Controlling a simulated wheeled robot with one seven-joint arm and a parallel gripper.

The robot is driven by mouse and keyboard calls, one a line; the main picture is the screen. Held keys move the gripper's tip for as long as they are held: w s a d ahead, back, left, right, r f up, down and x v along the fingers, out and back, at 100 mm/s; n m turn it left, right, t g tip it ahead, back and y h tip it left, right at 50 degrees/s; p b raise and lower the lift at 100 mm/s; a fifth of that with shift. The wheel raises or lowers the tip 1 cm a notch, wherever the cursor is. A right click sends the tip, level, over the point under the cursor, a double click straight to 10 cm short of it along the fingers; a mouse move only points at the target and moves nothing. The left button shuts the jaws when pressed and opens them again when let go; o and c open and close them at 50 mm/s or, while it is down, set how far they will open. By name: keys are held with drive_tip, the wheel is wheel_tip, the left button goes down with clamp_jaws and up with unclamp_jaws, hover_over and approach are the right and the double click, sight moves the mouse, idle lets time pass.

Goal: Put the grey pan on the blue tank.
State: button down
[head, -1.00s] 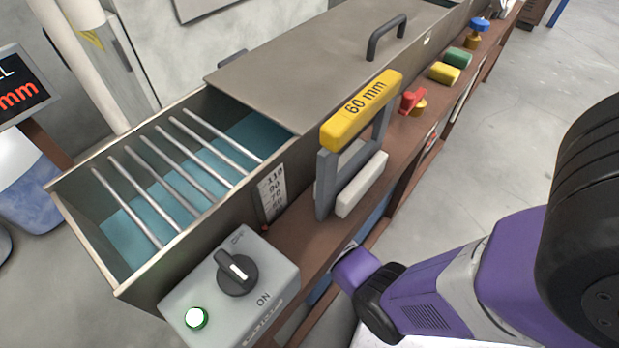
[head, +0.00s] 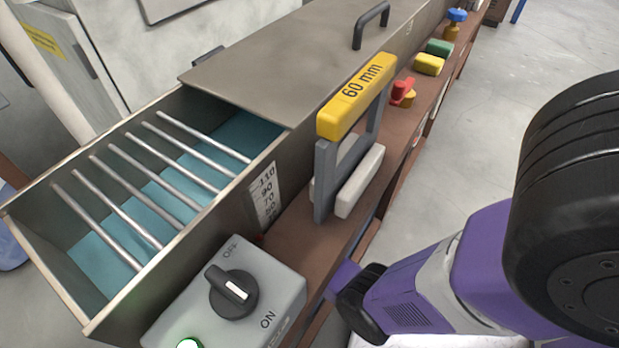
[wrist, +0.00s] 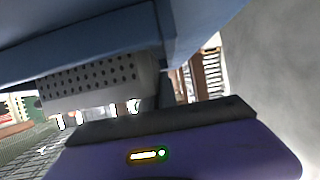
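I cannot make out a grey pan for certain in either view. A long metal tank (head: 150,268) with teal liquid and several rods across it fills the left of the head view; its walls are grey-brown. A patch of blue (head: 10,248) shows at the left edge, too cut off to name. My purple arm reaches down beside the bench in the head view, and its end is hidden there. In the wrist view my purple housing (wrist: 180,155) is at the bottom, below a blue beam (wrist: 90,40) and a grey perforated box (wrist: 95,85). No fingertips can be made out.
A switch box (head: 232,300) with a green lamp stands at the front of the brown bench (head: 285,235). A yellow-topped "60 mm" handle (head: 357,95) and several coloured valves or blocks line its edge. Open floor (head: 480,120) lies to the right.

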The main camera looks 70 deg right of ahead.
drive_tip(key=shift+f, duration=0.1)
drive_tip(key=c, duration=1.7)
unclamp_jaws()
drive_tip(key=p+v, duration=0.3)
drive_tip(key=v, duration=0.9)
drive_tip(key=shift+p, duration=0.3)
